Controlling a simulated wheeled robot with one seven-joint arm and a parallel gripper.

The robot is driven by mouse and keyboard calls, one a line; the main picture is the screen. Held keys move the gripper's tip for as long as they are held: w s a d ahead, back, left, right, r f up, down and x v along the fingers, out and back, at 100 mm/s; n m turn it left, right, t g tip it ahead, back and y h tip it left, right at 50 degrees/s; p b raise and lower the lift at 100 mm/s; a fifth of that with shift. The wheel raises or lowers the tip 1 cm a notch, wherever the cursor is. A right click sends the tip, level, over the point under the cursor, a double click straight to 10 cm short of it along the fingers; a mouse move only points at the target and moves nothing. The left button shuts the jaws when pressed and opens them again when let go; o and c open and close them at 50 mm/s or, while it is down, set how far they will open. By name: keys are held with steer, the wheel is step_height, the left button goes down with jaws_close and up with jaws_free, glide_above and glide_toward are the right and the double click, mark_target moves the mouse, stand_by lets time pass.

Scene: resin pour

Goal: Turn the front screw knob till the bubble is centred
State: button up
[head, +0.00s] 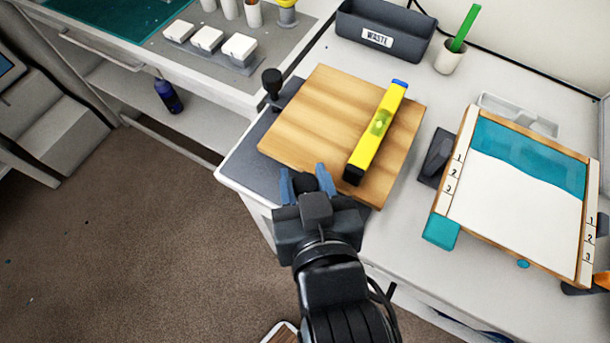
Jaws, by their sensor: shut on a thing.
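A wooden board (310,122) lies on a dark plate at the left corner of the white table. A yellow spirit level (369,144) lies along its right side, with a green vial (380,122) near the middle. The bubble is too small to place within the vial. My gripper (307,181) is at the board's near edge, its blue fingers shut on the dark front screw knob (305,182). The gripper body hides the knob's lower part. Another dark knob (272,80) stands at the board's far left corner.
A framed tray (511,205) with teal and white areas stands to the right. A dark block (436,157) lies between it and the board. A grey waste bin (384,31) and a cup (450,58) with a green stick stand behind.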

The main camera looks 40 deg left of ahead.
steer(key=o, duration=0.6)
steer(key=shift+r, duration=0.25)
steer(key=o, duration=0.4)
steer(key=shift+f, duration=0.15)
steer(key=shift+d, duration=0.1)
steer(key=b+v, duration=0.1)
steer(key=v, duration=0.6)
steer(key=shift+s+d, duration=0.2)
steer(key=shift+s, duration=0.05)
